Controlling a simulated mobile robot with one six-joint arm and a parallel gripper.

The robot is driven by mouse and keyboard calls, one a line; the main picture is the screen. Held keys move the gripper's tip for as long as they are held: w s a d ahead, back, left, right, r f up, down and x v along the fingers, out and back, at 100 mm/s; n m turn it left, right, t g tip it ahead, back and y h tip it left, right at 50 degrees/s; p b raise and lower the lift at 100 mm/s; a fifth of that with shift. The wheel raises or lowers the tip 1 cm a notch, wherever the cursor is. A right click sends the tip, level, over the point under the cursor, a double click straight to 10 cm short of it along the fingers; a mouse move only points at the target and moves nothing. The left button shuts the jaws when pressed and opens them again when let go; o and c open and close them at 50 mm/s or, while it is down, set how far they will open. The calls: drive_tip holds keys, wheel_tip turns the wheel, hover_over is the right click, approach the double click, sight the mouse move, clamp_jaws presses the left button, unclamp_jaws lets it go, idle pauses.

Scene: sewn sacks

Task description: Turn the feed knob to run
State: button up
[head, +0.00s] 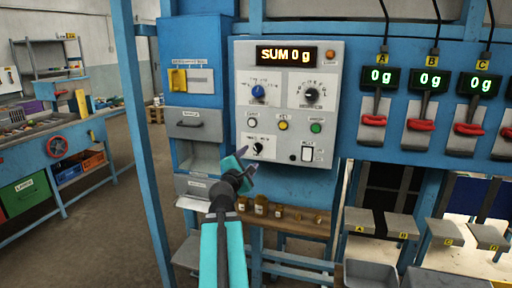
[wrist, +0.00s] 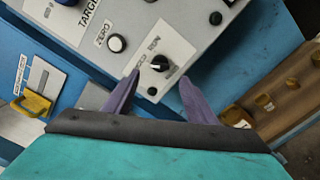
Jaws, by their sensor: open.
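A small black knob (head: 258,147) sits on a white plate at the lower left of the grey control panel (head: 343,135). My gripper (head: 247,160) is open and empty, just below and left of this knob in the head view. In the wrist view the black knob (wrist: 160,63) with a pale pointer mark lies just beyond and between the fingertips (wrist: 160,76). The fingers appear apart from it. The knob's set position cannot be read.
The panel also carries a blue knob (head: 258,92), a larger black knob (head: 312,95), a green button (head: 316,128) and a white rocker switch (head: 308,151). A display (head: 286,55) reads SUM 0 g.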

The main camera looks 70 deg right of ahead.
sight(256, 150)
drive_tip(key=shift+w+d+p, duration=0.15)
drive_tip(key=shift+d+p, duration=0.2)
drive_tip(key=shift+d, duration=1.75)
drive_tip(key=shift+w+d+p, duration=0.1)
drive_tip(key=shift+d+p, duration=0.2)
drive_tip(key=shift+d, duration=1.8)
